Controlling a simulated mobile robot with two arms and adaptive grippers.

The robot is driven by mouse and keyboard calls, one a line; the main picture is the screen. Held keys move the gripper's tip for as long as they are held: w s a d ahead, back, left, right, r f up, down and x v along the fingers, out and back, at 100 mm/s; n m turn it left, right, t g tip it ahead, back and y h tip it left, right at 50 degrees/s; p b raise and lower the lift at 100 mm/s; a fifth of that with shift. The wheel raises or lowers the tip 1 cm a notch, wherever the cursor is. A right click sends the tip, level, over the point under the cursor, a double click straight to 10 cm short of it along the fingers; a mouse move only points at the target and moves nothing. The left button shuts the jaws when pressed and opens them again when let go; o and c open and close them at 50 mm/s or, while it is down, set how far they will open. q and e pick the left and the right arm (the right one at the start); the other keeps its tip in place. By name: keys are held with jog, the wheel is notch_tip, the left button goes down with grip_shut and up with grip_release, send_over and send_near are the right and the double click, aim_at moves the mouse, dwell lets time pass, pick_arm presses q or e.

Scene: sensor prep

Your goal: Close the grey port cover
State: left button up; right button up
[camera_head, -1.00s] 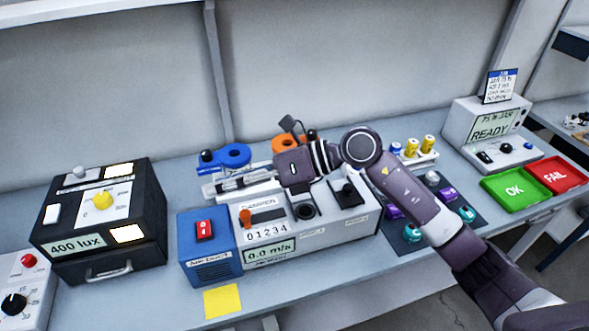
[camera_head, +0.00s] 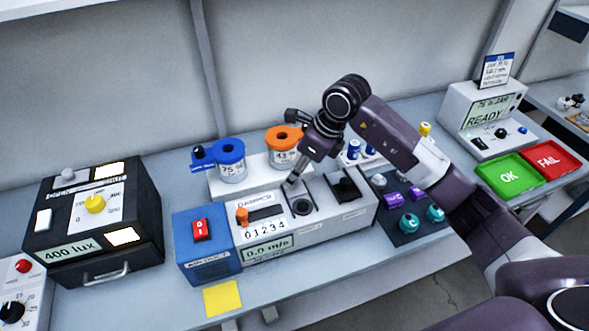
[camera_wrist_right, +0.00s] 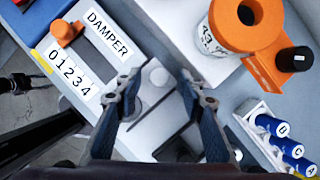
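The port unit (camera_head: 330,217) is the long white-topped box right of the blue block. Its round dark port (camera_head: 302,206) stays visible in the head view, uncovered. A pale grey plate with a round knob (camera_wrist_right: 159,77), which looks like the grey cover, shows between my fingers in the wrist view; its exact tilt is unclear. My right gripper (camera_head: 291,184) points down just behind and left of the port. In the wrist view my right gripper (camera_wrist_right: 158,84) has its fingers apart on either side of the plate, with no clear contact. My left gripper is out of view.
A second dark port part (camera_head: 345,188) lies to the right. Blue cylinders (camera_wrist_right: 284,142) stand in a rack. A yellow note (camera_head: 222,299) lies in front.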

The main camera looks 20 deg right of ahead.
jog(key=shift+w+a+f, duration=0.15)
jog(key=shift+a+f, duration=0.05)
jog(key=shift+f, duration=0.35)
grip_shut()
